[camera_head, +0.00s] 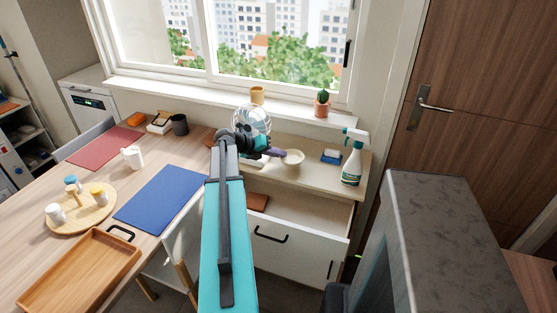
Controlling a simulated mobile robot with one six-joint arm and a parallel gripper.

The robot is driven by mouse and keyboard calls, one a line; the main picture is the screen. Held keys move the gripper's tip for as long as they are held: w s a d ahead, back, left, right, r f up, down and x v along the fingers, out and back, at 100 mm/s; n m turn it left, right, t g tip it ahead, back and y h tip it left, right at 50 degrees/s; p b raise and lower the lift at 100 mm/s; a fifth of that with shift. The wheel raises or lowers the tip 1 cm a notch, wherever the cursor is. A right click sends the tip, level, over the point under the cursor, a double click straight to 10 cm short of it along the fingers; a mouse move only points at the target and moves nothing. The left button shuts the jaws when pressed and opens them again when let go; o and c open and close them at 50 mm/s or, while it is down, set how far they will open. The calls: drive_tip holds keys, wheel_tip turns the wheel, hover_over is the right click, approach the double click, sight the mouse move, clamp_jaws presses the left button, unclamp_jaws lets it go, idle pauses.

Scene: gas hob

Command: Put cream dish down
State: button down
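The cream dish (293,157) is a small, shallow, round bowl at the right end of my gripper, upright, over the cabinet top (318,177). My gripper (281,154) reaches over the cabinet from the left, with its dark purple fingers at the dish's left rim. The fingers look shut on that rim. At this size I cannot tell whether the dish's base touches the cabinet top or hangs just above it.
Right of the dish are a blue sponge on a holder (331,156) and a spray bottle (353,158). A fan (252,118) stands behind my wrist. The drawer (285,212) below is open. A cactus pot (322,107) and yellow cup (257,95) stand on the sill.

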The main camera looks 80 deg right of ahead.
drive_tip(key=shift+f, duration=1.15)
drive_tip(key=c, duration=2.3)
unclamp_jaws()
drive_tip(key=shift+f, duration=0.1)
drive_tip(key=b+v, duration=0.1)
drive_tip(key=v, duration=1.1)
